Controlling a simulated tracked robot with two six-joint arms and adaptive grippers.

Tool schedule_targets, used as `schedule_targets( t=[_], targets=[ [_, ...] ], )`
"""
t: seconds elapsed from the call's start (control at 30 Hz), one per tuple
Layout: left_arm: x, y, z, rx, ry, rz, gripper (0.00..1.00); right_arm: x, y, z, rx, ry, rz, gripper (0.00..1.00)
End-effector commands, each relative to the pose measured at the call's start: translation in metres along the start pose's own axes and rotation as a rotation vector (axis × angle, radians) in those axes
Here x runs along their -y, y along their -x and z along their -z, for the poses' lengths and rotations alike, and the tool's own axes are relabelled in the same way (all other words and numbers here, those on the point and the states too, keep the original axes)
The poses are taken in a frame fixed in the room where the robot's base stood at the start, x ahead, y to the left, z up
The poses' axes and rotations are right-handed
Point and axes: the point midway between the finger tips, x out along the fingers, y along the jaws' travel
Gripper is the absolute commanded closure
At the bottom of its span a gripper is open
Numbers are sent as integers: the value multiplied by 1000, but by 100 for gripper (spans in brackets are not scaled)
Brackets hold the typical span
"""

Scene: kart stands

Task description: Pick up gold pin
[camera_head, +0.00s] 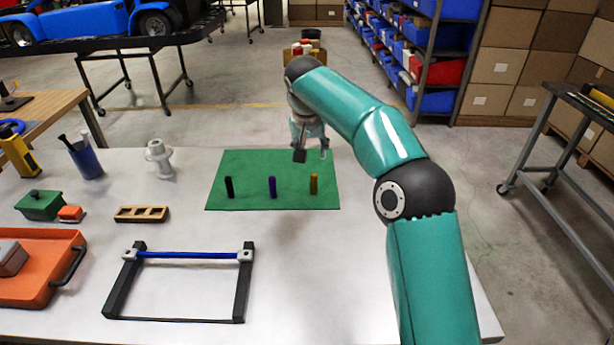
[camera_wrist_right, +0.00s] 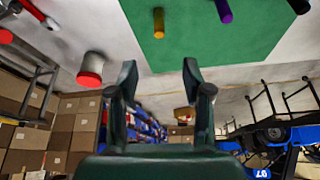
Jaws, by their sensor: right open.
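The gold pin (camera_head: 314,184) stands upright on the green mat (camera_head: 240,166), at the right end of a row of three. The purple pin (camera_head: 272,187) is in the middle and the black pin (camera_head: 229,187) at the left. My right gripper (camera_head: 313,154) is open and empty, above the mat's far part, behind the gold pin. In the right wrist view the open fingers (camera_wrist_right: 159,72) are apart, and the gold pin (camera_wrist_right: 158,22) shows beyond them near the top edge. My left gripper is not in view.
A black frame with a blue bar (camera_head: 190,255) stands in front of the mat. An orange tray (camera_head: 35,298), a wooden block with slots (camera_head: 142,214) and a blue pen cup (camera_head: 86,161) are at the left.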

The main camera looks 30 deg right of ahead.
Motion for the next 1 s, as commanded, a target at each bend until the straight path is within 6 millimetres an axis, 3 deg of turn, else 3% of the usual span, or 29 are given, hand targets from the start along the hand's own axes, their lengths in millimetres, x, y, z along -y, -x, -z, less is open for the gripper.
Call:
schedule_targets(
  t=[0.17,0.6,1.0],
  targets=[
    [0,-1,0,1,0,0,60,-1,-16,0,3,-2,-3,50],
    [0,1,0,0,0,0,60,-11,-102,1,3,-15,-9,50],
    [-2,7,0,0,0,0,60,-15,-136,-1,5,-15,-9,50]
  ],
)
